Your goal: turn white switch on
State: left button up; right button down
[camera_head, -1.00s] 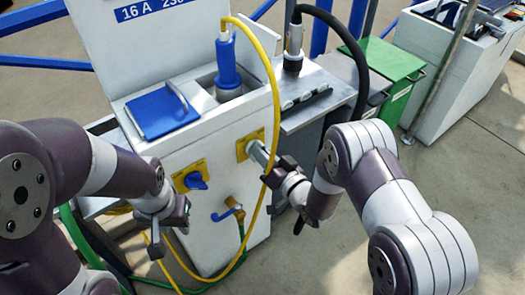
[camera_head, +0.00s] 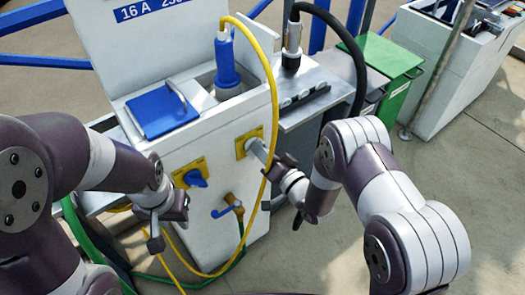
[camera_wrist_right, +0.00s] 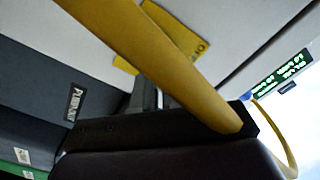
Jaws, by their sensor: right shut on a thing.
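The white switch (camera_head: 258,149) is a pale grey-white lever on a yellow plate on the front of the white power pedestal (camera_head: 190,143). My right gripper (camera_head: 277,167) is at the lever's outer end and shut on it. The fingers partly hide that end. In the right wrist view the grey lever (camera_wrist_right: 152,95) shows in front of its yellow plate, partly behind a yellow cable. My left gripper (camera_head: 163,222) is left of the pedestal's lower front, apart from the switch. Its finger opening is unclear.
A yellow cable (camera_head: 274,110) loops down close beside the lever and my right gripper. A blue switch (camera_head: 195,178) and a blue-handled tap (camera_head: 228,208) are lower on the pedestal. A metal-topped cabinet (camera_head: 315,95) with a black cable stands behind. Floor at the right is clear.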

jog(key=c, duration=1.2)
grip_release()
jog(key=shift+o, duration=0.2)
jog(key=p+v, duration=0.2)
jog(key=v, duration=1)
jog(key=shift+s+d, duration=0.2)
jog(key=shift+s, duration=0.1)
